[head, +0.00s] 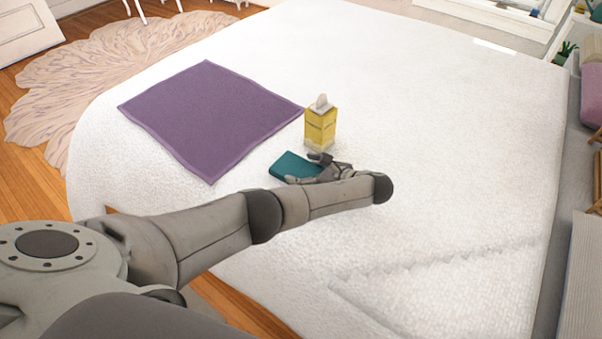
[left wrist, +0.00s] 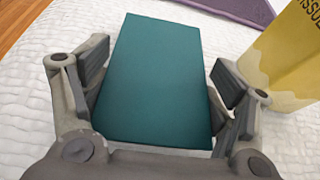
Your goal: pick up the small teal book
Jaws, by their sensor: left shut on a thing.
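The small teal book (head: 293,166) is on the white bed, between the purple cloth and my arm in the head view. My left gripper (head: 318,168) is at the book's right end and shut on it. In the left wrist view the book (left wrist: 153,80) fills the space between the two fingers of my left gripper (left wrist: 155,95), one finger at each long edge. I cannot tell whether the book touches the bed or is slightly raised. My right gripper is not in view.
A yellow tissue box (head: 320,128) stands on the bed just behind the gripper; it is close on the right in the left wrist view (left wrist: 290,60). A purple cloth (head: 208,115) lies flat to the left. The bed's right part (head: 450,150) is clear.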

